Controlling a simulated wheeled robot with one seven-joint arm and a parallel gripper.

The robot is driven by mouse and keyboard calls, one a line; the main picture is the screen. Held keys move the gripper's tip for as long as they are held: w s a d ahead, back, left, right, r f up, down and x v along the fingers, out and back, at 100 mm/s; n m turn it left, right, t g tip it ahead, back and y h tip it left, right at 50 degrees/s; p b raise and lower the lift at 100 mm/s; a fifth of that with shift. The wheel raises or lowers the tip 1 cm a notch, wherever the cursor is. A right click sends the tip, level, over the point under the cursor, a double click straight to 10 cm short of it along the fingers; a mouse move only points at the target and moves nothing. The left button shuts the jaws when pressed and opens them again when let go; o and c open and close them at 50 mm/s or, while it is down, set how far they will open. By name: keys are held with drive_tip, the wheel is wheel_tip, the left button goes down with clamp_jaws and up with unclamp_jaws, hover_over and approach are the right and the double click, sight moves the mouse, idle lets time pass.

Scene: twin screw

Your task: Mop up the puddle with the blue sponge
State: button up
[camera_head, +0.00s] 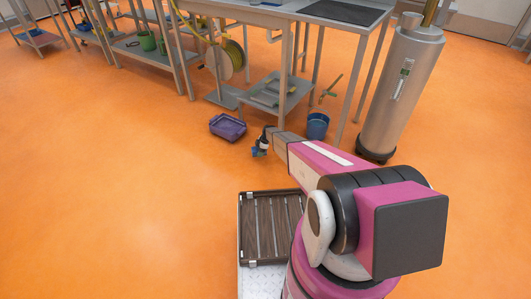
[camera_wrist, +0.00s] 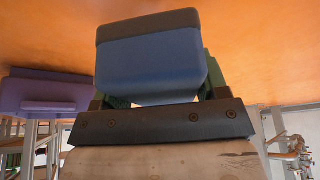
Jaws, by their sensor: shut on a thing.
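The blue sponge (camera_wrist: 150,68), with a dark layer along one side, fills the middle of the wrist view. My gripper (camera_head: 261,143) is shut on it, with the green fingers on either side of the sponge. In the head view the sponge (camera_head: 259,152) is a small blue patch at the end of my arm, low over the orange floor. I cannot tell whether it touches the floor. I cannot make out a puddle in either view; my arm hides part of the floor.
A purple bin (camera_head: 228,127) stands on the floor just left of my gripper. A blue bucket (camera_head: 317,126) and a metal cylinder (camera_head: 400,90) stand to the right. A steel table (camera_head: 300,12) with a lower shelf is behind. The floor at left is clear.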

drive_tip(key=shift+r, duration=0.9)
